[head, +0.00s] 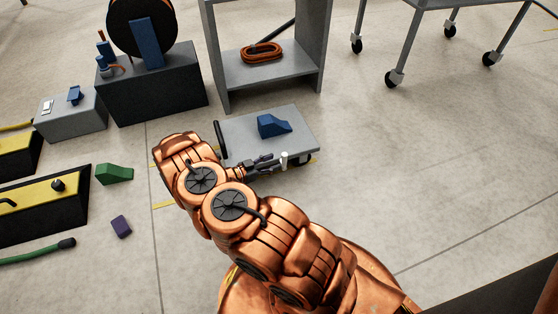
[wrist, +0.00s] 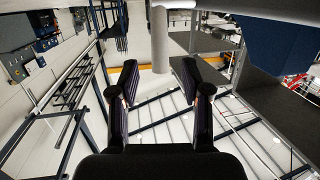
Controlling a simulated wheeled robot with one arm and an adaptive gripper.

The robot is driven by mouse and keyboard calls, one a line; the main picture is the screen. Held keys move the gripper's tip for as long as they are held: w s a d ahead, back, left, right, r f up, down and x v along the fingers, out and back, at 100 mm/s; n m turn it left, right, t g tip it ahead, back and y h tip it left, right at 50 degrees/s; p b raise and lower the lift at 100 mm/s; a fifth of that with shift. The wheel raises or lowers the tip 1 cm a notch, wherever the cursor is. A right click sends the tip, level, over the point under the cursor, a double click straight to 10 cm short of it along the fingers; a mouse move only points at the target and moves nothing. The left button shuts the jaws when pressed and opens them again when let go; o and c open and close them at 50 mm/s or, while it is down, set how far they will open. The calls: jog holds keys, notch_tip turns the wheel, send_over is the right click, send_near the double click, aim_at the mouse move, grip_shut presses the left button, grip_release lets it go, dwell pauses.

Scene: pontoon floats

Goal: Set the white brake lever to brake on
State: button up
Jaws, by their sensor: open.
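The white brake lever (head: 284,161) is a short white post at the near right edge of the grey cart (head: 300,137). In the wrist view the white lever (wrist: 160,42) comes down from the top, its end in the gap between my fingertips in the picture. My gripper (head: 276,162) is at the cart's near edge, just left of the lever. In the wrist view my gripper (wrist: 156,68) is open, with a finger on each side of the lever and a visible gap to each. How deep the lever sits between the fingers I cannot tell.
A blue wedge (head: 273,125) lies on the cart, which has a black handle (head: 220,139). A grey shelf unit (head: 265,73) and a dark box with a reel (head: 150,90) stand behind. A green wedge (head: 114,174) and purple block (head: 121,227) lie left.

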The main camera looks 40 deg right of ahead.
jog(key=v, duration=0.7)
jog(key=shift+a, duration=0.25)
